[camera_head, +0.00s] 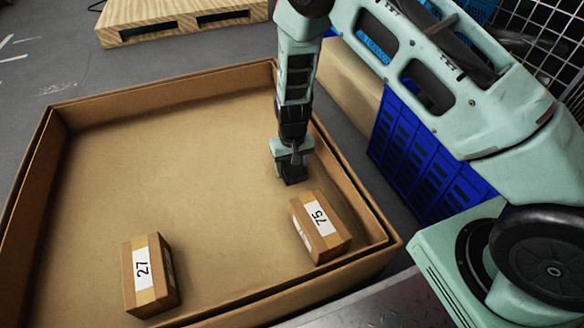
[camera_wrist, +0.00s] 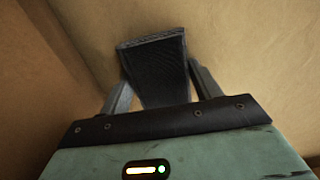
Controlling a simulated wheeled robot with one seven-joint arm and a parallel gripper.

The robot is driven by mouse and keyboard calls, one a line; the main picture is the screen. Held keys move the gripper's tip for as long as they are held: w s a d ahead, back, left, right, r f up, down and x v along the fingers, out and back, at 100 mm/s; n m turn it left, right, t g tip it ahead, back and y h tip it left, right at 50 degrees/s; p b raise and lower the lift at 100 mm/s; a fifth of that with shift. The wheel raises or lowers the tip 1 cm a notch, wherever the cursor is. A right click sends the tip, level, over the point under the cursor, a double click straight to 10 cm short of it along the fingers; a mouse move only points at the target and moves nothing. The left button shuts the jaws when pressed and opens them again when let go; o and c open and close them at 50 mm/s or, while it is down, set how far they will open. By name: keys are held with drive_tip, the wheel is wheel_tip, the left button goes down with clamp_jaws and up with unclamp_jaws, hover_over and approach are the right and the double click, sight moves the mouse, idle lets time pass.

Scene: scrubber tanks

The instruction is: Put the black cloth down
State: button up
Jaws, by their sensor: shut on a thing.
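My gripper (camera_head: 292,165) reaches down inside the large cardboard box (camera_head: 150,150), near its right wall. In the wrist view its two grey fingers (camera_wrist: 158,88) are shut on the black cloth (camera_wrist: 155,62), which looks like a stiff dark folded piece. In the head view the cloth (camera_head: 293,176) shows as a small dark shape at the fingertips, close to the box floor. I cannot tell whether it touches the floor.
A small carton marked 75 (camera_head: 320,227) lies just in front of the gripper. Another carton marked 27 (camera_head: 150,275) lies at the front left. The box floor's middle is clear. A blue crate (camera_head: 420,150) stands outside to the right, and a wooden pallet (camera_head: 180,20) lies behind.

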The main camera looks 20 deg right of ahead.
drive_tip(key=shift+f, duration=0.1)
drive_tip(key=o, duration=1)
drive_tip(key=shift+o, duration=0.2)
